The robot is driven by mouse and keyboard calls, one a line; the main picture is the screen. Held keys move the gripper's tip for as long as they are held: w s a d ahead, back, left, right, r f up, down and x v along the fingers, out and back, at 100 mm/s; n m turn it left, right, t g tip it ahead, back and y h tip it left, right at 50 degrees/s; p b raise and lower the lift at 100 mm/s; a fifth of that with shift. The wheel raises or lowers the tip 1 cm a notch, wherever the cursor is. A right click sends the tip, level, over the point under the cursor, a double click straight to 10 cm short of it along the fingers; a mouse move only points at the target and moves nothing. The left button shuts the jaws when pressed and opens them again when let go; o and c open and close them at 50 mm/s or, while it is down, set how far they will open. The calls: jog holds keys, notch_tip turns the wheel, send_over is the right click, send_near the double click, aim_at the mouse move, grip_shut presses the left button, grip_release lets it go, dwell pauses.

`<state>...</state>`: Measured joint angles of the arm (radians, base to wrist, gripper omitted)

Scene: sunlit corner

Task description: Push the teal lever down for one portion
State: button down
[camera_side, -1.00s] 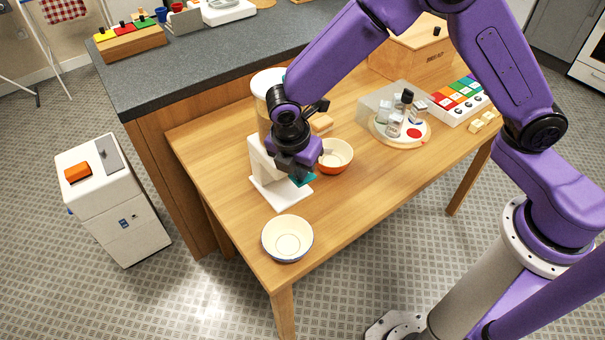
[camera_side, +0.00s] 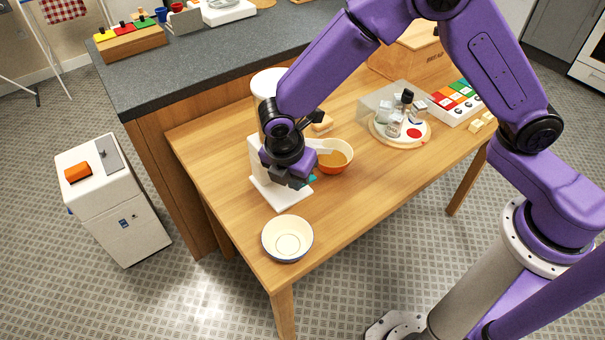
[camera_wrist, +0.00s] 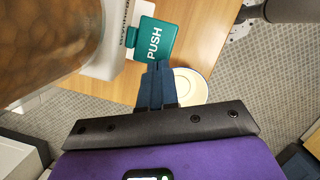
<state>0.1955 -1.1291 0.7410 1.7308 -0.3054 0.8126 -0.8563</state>
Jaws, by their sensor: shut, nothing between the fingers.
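The white dispenser (camera_side: 280,192) stands on the wooden table with a clear container (camera_wrist: 50,45) of brown bits on top. Its teal lever (camera_wrist: 154,41), marked PUSH, shows in the wrist view; only a sliver (camera_side: 312,178) shows in the side view. My gripper (camera_wrist: 157,66) is shut and empty, its fingertips at the lever's near edge; I cannot tell whether they touch. In the side view my gripper (camera_side: 296,184) hides most of the lever.
An empty white bowl with a blue outside (camera_side: 287,257) stands at the table's near corner. A round board (camera_side: 381,137) with jars, a clear box and a colored tray (camera_side: 463,112) stand further right. The front right of the table is clear.

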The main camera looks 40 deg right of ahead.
jog(key=shift+s+a+r, duration=0.15)
jog(key=shift+s+a, duration=0.05)
jog(key=shift+a, duration=0.25)
jog(key=shift+r, duration=0.1)
jog(key=v, duration=1.7)
jog(key=shift+r, duration=0.1)
jog(key=s+d+f+m+y, duration=0.1)
jog(key=s+d+m, duration=0.4)
jog(key=s+d, duration=0.5)
jog(key=s+d+f+m+g+y, duration=0.1)
jog(key=s+d+m, duration=0.4)
jog(key=s+d, duration=0.5)
jog(key=d+f+y, duration=0.1)
jog(key=d, duration=0.3)
jog(key=shift+s+d+m, duration=0.3)
jog(key=shift+s+d, duration=0.1)
